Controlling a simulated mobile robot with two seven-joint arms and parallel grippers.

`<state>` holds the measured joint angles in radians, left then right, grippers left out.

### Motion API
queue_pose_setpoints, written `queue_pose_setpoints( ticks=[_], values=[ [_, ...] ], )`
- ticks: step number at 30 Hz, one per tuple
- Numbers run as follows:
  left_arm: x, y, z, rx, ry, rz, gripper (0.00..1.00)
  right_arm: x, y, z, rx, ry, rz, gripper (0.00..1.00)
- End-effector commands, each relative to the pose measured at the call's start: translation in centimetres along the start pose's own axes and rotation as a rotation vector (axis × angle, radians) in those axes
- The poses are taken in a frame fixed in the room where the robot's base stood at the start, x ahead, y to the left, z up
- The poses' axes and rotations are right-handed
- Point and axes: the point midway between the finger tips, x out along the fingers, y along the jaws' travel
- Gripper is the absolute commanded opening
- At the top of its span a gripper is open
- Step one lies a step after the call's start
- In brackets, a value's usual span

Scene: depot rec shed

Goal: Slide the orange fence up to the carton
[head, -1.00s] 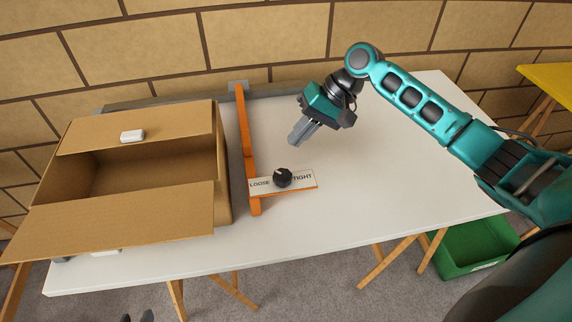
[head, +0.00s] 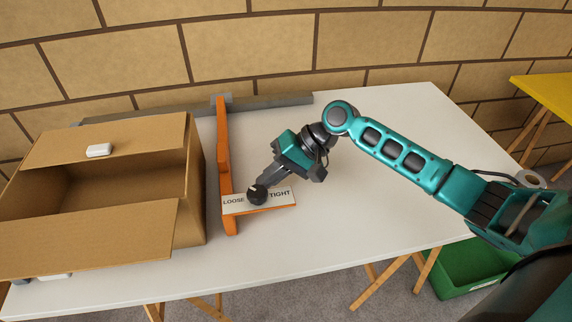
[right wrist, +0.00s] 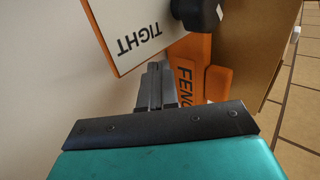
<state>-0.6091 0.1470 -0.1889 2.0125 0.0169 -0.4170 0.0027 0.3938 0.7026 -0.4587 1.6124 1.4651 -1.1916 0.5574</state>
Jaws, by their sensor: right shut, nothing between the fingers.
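The orange fence (head: 223,160) stands on the white table, right of the open brown carton (head: 192,205), with a narrow gap between them. A plate marked LOOSE and TIGHT (head: 283,196) juts right from the fence's near end and carries a black knob (head: 257,195). My right gripper (head: 264,182) is shut and empty, with its tips close behind the knob; contact cannot be told in the head view. In the right wrist view, the shut fingers (right wrist: 157,84) lie beside the plate (right wrist: 122,30) and fence (right wrist: 190,50), apart from the knob (right wrist: 199,12). My left gripper is out of view.
A grey rail (head: 270,104) runs along the table's back edge, by the brick-patterned wall. The table right of the fence is clear. A green crate (head: 462,268) stands on the floor at right.

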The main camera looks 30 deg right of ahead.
Motion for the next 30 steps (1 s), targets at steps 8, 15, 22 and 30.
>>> queue_pose_setpoints(
  ticks=[8, 15, 22, 30],
  values=[
    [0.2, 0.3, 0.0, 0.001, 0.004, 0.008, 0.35, 3.5, -2.1, 0.0, -0.002, 0.000, -0.001, 0.00],
    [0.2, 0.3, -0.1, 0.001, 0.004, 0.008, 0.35, 4.2, -2.7, 0.0, 0.001, 0.001, 0.001, 0.00],
    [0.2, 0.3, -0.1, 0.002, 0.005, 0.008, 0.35, 4.2, -2.7, 0.0, 0.001, 0.001, 0.001, 0.00],
    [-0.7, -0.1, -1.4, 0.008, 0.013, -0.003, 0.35, 6.2, -5.1, 0.0, 0.001, -0.001, -0.002, 0.00]
  ],
)
